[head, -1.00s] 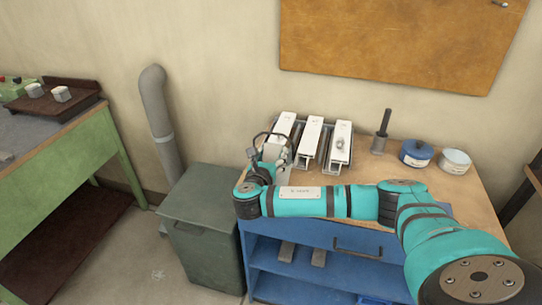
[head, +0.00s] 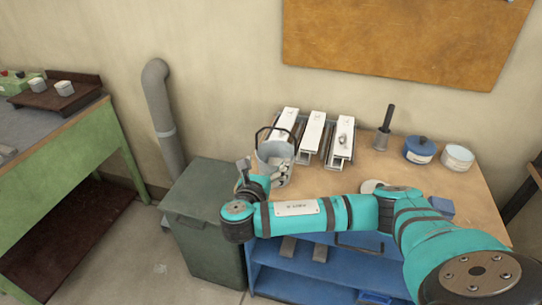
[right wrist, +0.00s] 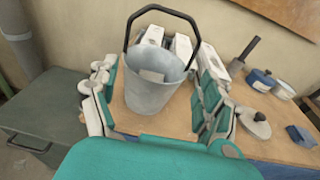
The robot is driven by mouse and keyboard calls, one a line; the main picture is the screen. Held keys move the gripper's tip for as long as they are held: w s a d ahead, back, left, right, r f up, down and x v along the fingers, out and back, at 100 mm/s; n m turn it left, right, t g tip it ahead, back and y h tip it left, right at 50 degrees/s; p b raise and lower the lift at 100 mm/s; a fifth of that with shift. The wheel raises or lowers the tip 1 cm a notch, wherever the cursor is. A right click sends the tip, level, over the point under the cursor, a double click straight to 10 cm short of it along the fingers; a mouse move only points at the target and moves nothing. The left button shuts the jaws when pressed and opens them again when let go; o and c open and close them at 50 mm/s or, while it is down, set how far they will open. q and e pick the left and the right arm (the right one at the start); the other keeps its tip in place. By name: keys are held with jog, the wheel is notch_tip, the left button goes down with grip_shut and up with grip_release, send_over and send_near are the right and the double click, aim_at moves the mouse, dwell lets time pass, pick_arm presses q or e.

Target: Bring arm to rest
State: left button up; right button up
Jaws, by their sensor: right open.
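My right gripper (head: 262,174) is open at the front left of the workbench (head: 330,182), close to a grey bucket (head: 274,152) with a raised black handle. In the right wrist view the spread fingers of my right gripper (right wrist: 154,72) stand on either side of the bucket (right wrist: 158,96) in the picture. The bucket stands upright with a pale piece inside; whether a finger touches it I cannot tell. My right arm (head: 300,214) reaches in from the lower right. My left gripper is not in view.
Several white-topped profile clamps (head: 312,132) stand behind the bucket. A dark-handled tool (head: 386,128), a blue pot (head: 419,150), a pale tin (head: 457,157) and a blue block (head: 441,206) are further right. A green-grey bin (head: 205,225) stands left of the bench.

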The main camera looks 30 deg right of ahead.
jog(key=s+a+f+m+g+y, duration=0.2)
jog(key=f+m+y, duration=0.15)
jog(key=f, duration=1.15)
jog(key=s+a+f+m+g+y, duration=0.1)
jog(key=a+f+m+g+y, duration=0.2)
jog(key=f, duration=1.2)
jog(key=s+f+m+g+y, duration=0.15)
jog(key=s+f+m, duration=0.25)
jog(key=s+f, duration=0.45)
jog(key=s+f+m+g+y, duration=0.2)
jog(key=s+f+m, duration=0.4)
jog(key=s+f, duration=0.75)
jog(key=s+a+f+m+y, duration=0.1)
jog(key=s+f+m, duration=0.2)
jog(key=s, duration=0.8)
jog(key=s+a+f+m+g, duration=0.1)
jog(key=s+f+m, duration=0.3)
jog(key=s, duration=0.7)
jog(key=shift+s+a+m+y, duration=0.25)
jog(key=shift+a+m+y, duration=0.15)
jog(key=shift+a, duration=0.25)
jog(key=shift+f+g, duration=0.1)
jog(key=shift+g, duration=0.15)
